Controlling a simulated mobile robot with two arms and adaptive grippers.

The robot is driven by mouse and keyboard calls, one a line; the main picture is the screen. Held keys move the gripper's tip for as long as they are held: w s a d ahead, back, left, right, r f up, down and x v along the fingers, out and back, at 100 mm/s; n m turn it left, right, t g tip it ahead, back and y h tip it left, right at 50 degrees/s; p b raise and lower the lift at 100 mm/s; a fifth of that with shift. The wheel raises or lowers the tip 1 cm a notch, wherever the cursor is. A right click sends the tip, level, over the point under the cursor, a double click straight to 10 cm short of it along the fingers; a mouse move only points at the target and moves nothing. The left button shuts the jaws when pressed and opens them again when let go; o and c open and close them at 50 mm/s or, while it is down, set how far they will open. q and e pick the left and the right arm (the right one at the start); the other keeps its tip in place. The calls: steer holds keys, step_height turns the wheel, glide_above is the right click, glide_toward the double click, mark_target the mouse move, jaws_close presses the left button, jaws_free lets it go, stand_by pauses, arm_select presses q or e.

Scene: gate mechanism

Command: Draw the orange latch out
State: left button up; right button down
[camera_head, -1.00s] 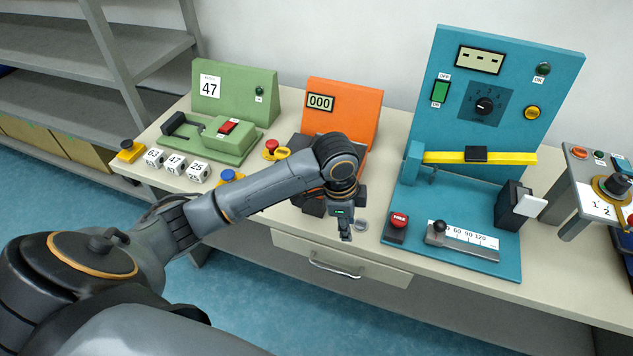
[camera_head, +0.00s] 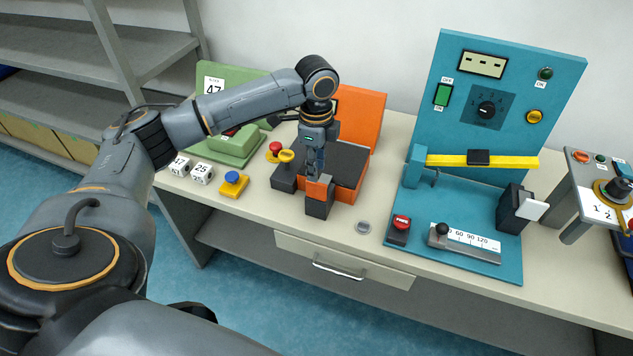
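The orange station has an upright orange panel (camera_head: 362,118) and a dark flat bed (camera_head: 347,160). At its front edge stands a dark block (camera_head: 319,209) with an orange piece (camera_head: 320,189) on top, which looks like the orange latch. My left gripper (camera_head: 316,174) points down right at this orange piece. Its fingertips overlap the piece in the picture; I cannot tell if they touch it or how far apart they are. My arm hides part of the orange panel and its display. My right gripper is not in view.
A yellow knob (camera_head: 286,157) and a red button (camera_head: 275,148) sit just left of the bed. A blue button (camera_head: 232,183) and white number cubes (camera_head: 202,173) lie further left. A blue station (camera_head: 512,160) with a yellow bar (camera_head: 510,162) stands to the right.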

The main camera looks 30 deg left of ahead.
mark_target(316, 185)
arm_select(q)
step_height(316, 185, down, 7)
steer(key=shift+r+p, duration=0.1)
steer(key=shift+p, duration=0.25)
jaws_close()
steer(key=shift+s+d+p, duration=0.25)
steer(key=shift+s+p, duration=0.6)
steer(key=shift+s, duration=0.05)
steer(key=shift+s+d+p, duration=0.25)
steer(key=shift+s+p, duration=0.6)
